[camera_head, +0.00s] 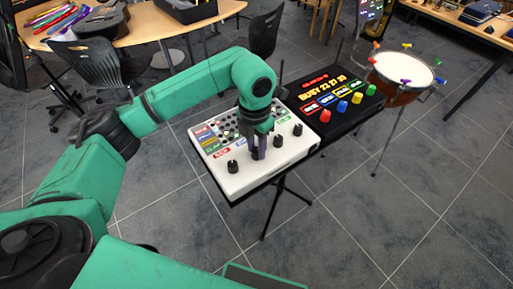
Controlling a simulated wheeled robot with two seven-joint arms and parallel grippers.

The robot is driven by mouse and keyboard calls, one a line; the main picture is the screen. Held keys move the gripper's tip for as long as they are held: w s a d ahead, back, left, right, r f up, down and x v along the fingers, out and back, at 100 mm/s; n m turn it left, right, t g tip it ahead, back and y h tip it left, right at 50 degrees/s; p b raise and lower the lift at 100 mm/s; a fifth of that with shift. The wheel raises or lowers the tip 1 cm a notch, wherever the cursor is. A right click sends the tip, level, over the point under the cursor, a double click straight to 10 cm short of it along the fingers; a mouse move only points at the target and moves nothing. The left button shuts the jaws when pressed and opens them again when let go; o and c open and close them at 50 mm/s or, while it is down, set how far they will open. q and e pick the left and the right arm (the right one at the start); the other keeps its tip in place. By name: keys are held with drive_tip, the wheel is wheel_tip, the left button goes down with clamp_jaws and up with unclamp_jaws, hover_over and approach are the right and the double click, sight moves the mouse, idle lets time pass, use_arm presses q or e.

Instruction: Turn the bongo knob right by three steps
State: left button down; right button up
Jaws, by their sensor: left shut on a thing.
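A white instrument panel (262,172) on a black stand carries a front row of black knobs. One black knob (233,167) stands free at the left of the row. Two more, a middle-right knob (277,141) and a right-end knob (297,130), are also free. My left gripper (259,153) points down at the row between the left knob and the middle-right one. It is shut on a knob there, mostly hidden by the fingers. The coloured labels are too small to read, so I cannot tell which knob is marked bongo. My right gripper is not in view.
A black panel (347,125) with glowing text and several coloured knobs adjoins the white one on the right. A drum (402,70) with coloured pegs stands beyond it. A wooden table (145,24) and dark chairs are at the back left. The tiled floor in front is clear.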

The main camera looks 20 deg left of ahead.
sight(255, 149)
use_arm(q)
drive_tip(key=shift+w+r, duration=0.1)
drive_tip(key=shift+r, duration=0.05)
drive_tip(key=c, duration=0.6)
unclamp_jaws()
drive_tip(key=shift+r, duration=0.45)
wheel_tip(255, 149, up, 14)
drive_tip(key=shift+a+f+b, duration=0.2)
drive_tip(key=shift+b, duration=0.2)
